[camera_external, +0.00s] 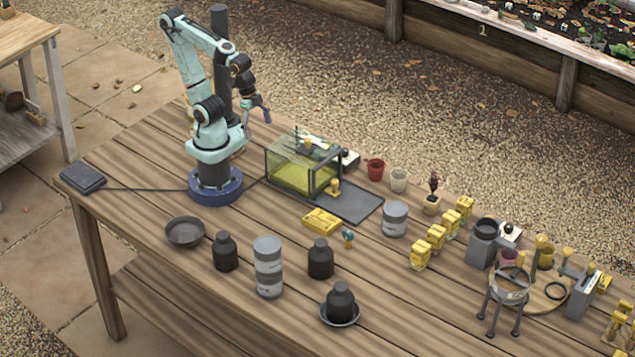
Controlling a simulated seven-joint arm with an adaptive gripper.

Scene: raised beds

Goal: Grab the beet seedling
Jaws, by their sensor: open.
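A small dark-red leafy seedling in a light brown pot, likely the beet seedling (434,184), stands upright toward the table's back edge, right of centre. My gripper (262,108) is raised over the back left part of the table, pointing down and to the right. It is open, and nothing shows between its fingers. It is well to the left of the seedling and apart from it.
A glass tank with yellow contents (290,178) and a dark mat (349,204) lie between my arm and the seedling. Black bottles (321,259) stand in front.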

